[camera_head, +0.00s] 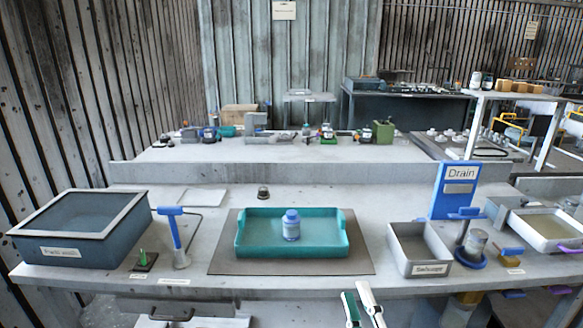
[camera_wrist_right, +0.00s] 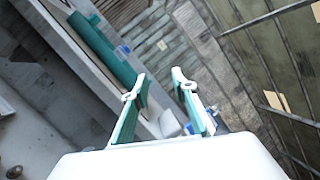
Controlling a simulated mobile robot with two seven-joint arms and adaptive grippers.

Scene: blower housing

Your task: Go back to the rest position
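My right gripper (camera_head: 357,292) shows at the bottom edge of the head view, in front of the workbench and below its front edge. Its two white and green fingers stand apart with nothing between them. The right wrist view also shows the right gripper (camera_wrist_right: 158,78) with its fingers spread and the gap empty. My left gripper is in neither view.
The workbench (camera_head: 200,244) bears a teal tray (camera_head: 290,252) with a blue-capped bottle (camera_head: 291,226) upright in it. A salvage bin (camera_head: 420,252) and blue drain sign (camera_head: 455,190) stand right.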

